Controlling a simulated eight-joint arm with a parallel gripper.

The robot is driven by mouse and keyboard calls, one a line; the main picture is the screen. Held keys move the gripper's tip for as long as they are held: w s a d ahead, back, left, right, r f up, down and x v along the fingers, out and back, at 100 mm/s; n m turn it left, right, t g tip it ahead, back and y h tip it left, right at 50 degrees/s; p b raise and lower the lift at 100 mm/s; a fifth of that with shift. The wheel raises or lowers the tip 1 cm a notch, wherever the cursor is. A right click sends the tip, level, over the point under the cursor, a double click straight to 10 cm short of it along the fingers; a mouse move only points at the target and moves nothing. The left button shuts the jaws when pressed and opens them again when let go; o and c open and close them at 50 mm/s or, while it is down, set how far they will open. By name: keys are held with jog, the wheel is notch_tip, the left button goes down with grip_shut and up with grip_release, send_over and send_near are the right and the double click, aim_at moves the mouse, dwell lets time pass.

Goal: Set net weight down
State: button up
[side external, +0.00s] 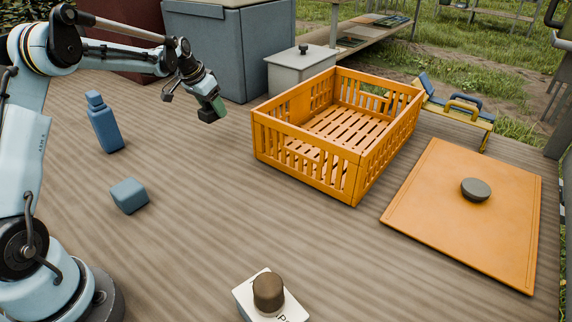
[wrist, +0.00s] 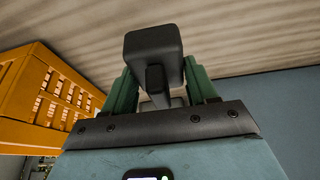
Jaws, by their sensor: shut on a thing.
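The net weight, a dark grey block with a narrower grip part, is held in my gripper (side external: 216,103). In the side view the weight (side external: 210,116) hangs just below the green fingers, above the table and to the left of the orange crate. In the wrist view the weight (wrist: 152,44) sits between the two green fingers of my gripper (wrist: 160,78), which is shut on it. The weight appears clear of the wooden table (side external: 185,190). Part of its grip is hidden by the fingers.
The orange slatted crate (side external: 305,165) stands right of my gripper. A grey bin (side external: 215,55) stands behind. An orange board (side external: 440,220) bears a dark round knob (side external: 475,189).

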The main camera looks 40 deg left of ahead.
jog(key=d+r, duration=0.4)
jog(key=d, duration=0.2)
jog(key=s+a+n+g+y, duration=0.1)
jog(key=s+a+n+y, duration=0.1)
jog(key=s+n, duration=0.75)
jog(key=s+a+n+g+y, duration=0.2)
jog(key=s+n, duration=0.2)
jog(key=s, duration=1.1)
jog(key=s+a+f, duration=0.1)
jog(key=a+f, duration=0.1)
jog(key=a, duration=0.1)
jog(key=s+a+f, duration=0.1)
jog(key=s+a, duration=0.1)
jog(key=a, duration=0.1)
jog(key=s+a+f, duration=0.1)
jog(key=a+f, duration=0.1)
jog(key=a, duration=0.2)
jog(key=shift+s+f, duration=0.25)
jog(key=shift+f, duration=0.1)
jog(key=shift+s+a+f, duration=0.15)
jog(key=shift+a+f, duration=0.15)
jog(key=shift+a, duration=0.05)
jog(key=shift+f, duration=1.95)
jog(key=shift+f, duration=0.1)
jog(key=o, duration=1.4)
